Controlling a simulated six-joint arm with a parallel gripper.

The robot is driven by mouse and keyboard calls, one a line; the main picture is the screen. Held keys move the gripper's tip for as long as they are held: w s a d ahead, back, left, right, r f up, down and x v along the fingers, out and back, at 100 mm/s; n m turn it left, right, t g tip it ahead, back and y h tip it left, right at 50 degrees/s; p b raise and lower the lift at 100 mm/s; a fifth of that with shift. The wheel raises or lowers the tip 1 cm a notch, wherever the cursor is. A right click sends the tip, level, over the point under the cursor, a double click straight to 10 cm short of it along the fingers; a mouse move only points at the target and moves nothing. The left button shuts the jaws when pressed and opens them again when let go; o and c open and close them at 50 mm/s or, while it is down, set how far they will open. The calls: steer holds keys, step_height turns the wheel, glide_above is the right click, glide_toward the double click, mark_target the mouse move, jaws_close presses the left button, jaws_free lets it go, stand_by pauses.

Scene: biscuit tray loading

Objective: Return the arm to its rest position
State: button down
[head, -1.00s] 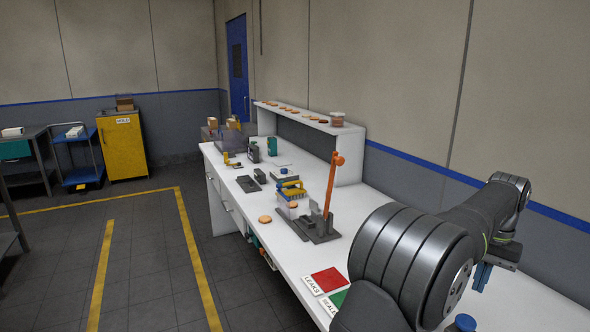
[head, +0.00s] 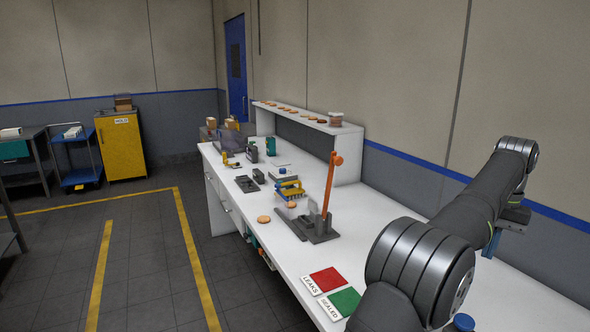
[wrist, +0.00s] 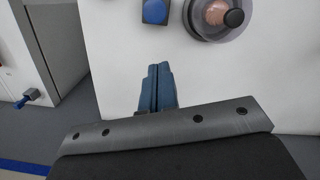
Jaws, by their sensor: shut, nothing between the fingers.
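My arm stretches along the right side of the white bench (head: 262,250) in the head view. My gripper (head: 490,255) shows there as a small blue part at the far right, pointing down beside the bench's back edge. In the wrist view its two blue fingers (wrist: 157,70) lie together, shut with nothing between them. They are over a bare white surface. A blue-topped item (wrist: 155,11) and a round, clear-rimmed container with a black knob (wrist: 218,16) stand beyond the fingertips and apart from them.
A red pad (head: 326,281) and a green pad (head: 344,302) lie on the bench near my arm. An orange-handled lever stand (head: 328,205) is farther back. A raised shelf (head: 300,114) holds biscuits. The bench between stand and pads is clear.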

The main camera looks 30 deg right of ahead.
steer(key=shift+s+a+f, duration=0.1)
steer(key=shift+a+f, duration=0.1)
steer(key=shift+f, duration=1.7)
steer(key=w+a+r+n+h, duration=0.1)
steer(key=w+a+r, duration=0.3)
steer(key=a, duration=0.5)
steer(key=w+a+r+n+h, duration=0.1)
steer(key=w+a+r+n, duration=0.1)
steer(key=w+a, duration=0.65)
steer(key=s+a+f+n+t+h, duration=0.1)
steer(key=s+a+f+n+t, duration=0.1)
steer(key=a, duration=1.7)
steer(key=s+a+f+n+t, duration=0.1)
steer(key=s+a+f, duration=0.4)
steer(key=a, duration=0.5)
steer(key=s+a+f+n+t, duration=0.2)
steer(key=s+a+f, duration=0.3)
steer(key=a+f, duration=0.5)
steer(key=shift+a+n, duration=0.4)
steer(key=shift+n, duration=0.1)
steer(key=shift+w+f, duration=0.1)
